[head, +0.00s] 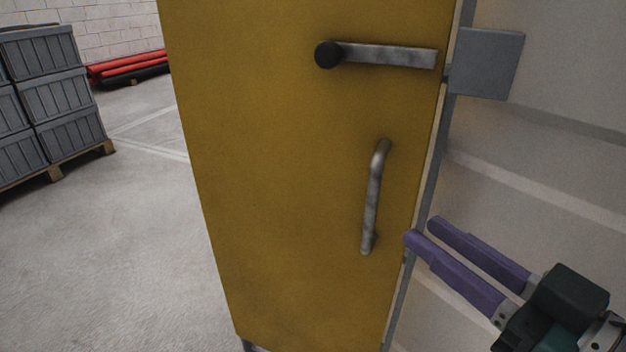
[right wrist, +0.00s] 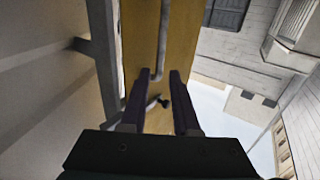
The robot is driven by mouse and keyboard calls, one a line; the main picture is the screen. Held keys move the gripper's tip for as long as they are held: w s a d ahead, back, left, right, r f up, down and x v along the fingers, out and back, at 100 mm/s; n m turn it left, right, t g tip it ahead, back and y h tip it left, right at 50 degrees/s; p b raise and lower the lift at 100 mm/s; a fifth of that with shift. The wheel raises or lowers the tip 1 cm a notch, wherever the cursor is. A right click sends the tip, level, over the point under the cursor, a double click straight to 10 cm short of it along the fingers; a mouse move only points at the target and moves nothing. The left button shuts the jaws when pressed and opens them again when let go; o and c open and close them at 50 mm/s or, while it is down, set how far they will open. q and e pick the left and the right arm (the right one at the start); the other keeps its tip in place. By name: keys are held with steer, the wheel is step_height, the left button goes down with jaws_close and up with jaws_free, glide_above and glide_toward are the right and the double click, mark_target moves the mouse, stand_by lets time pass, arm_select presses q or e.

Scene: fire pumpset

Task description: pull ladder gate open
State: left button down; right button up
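The ladder gate is a tall yellow panel (head: 280,180) filling the middle of the head view. A vertical grey metal pull handle (head: 372,200) sits on its right part. Above it is a horizontal latch lever (head: 390,55) with a black knob (head: 328,55). My right gripper (head: 422,232) has purple fingers that are apart and empty, right of the handle's lower end by the panel's right edge. In the right wrist view the yellow panel (right wrist: 148,30), the handle (right wrist: 163,40) and the knob (right wrist: 165,103) show beyond or between the open fingers (right wrist: 158,85). My left gripper is out of view.
A grey post with a square plate (head: 487,64) stands along the gate's right edge, before a pale wall (head: 570,60). Grey crates (head: 45,90) on a pallet (head: 55,173) and red pipes (head: 128,65) lie back left. The floor left of the gate is clear.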

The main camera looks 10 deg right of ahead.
mark_target(377, 198)
steer(key=x, duration=0.9)
steer(key=shift+w+a, duration=0.2)
steer(key=shift+w, duration=0.15)
jaws_close()
stand_by(1.0)
